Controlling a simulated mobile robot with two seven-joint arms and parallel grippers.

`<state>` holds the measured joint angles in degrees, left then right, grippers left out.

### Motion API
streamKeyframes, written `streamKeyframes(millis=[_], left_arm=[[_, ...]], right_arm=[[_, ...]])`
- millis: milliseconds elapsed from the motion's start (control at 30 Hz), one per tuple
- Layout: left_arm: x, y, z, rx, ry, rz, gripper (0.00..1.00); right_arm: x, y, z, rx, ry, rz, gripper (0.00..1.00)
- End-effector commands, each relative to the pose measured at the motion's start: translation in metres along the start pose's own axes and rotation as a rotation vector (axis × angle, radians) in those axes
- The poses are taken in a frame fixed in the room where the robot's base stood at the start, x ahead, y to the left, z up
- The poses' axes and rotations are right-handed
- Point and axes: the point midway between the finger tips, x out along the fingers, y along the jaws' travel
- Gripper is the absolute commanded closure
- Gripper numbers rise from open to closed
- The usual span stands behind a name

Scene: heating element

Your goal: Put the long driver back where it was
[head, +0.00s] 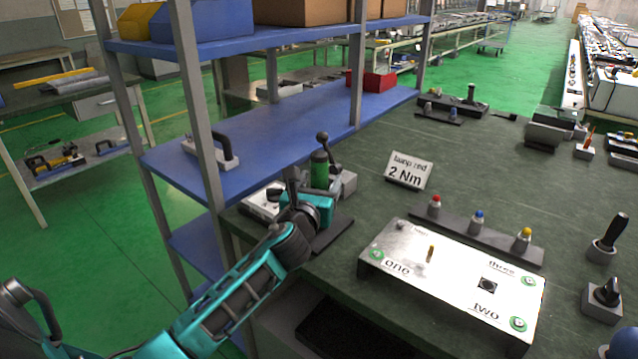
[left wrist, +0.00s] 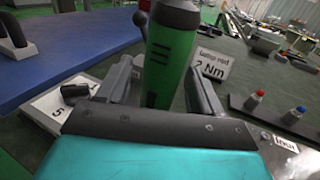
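A green cylindrical tool (head: 319,170), perhaps the long driver, stands roughly upright at the bench's left end. Its green body (left wrist: 172,50) also shows in the left wrist view, between the fingers of my left gripper (left wrist: 160,92). In the head view my left gripper (head: 306,190) is low at the tool, beside a dark base plate (head: 333,236). A finger lies on each side of the tool; whether they press on it is unclear. The tool's lower end is hidden behind my gripper. My right gripper is not in view.
A sign reading 2 Nm (head: 409,171) stands right of the tool. A white panel (head: 455,282) and a dark rack (head: 480,236) with several colored lamps lie further right. A blue shelf unit (head: 270,135) borders the left.

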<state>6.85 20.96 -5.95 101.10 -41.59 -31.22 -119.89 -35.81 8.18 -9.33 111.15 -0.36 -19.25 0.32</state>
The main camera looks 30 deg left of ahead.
Motion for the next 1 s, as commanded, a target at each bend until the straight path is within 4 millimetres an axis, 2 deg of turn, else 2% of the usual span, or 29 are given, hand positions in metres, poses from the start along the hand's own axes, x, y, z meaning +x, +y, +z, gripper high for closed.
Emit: streamKeyframes(millis=[300,367,467,800,1000], left_arm=[[0.0,0.0,0.006,0.0,-0.001,0.0,0.33],[-0.006,0.0,0.003,0.001,0.0,-0.001,0.33],[-0.02,0.0,0.003,0.001,0.001,-0.001,0.33],[-0.088,0.0,0.002,0.0,0.002,-0.001,0.33],[-0.113,0.0,0.003,0.0,0.0,0.0,0.33]], right_arm=[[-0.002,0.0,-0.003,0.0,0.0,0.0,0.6],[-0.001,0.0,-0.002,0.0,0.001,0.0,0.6],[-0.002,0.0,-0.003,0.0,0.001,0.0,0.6],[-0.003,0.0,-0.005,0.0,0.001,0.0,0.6],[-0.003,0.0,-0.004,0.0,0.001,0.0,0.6]])
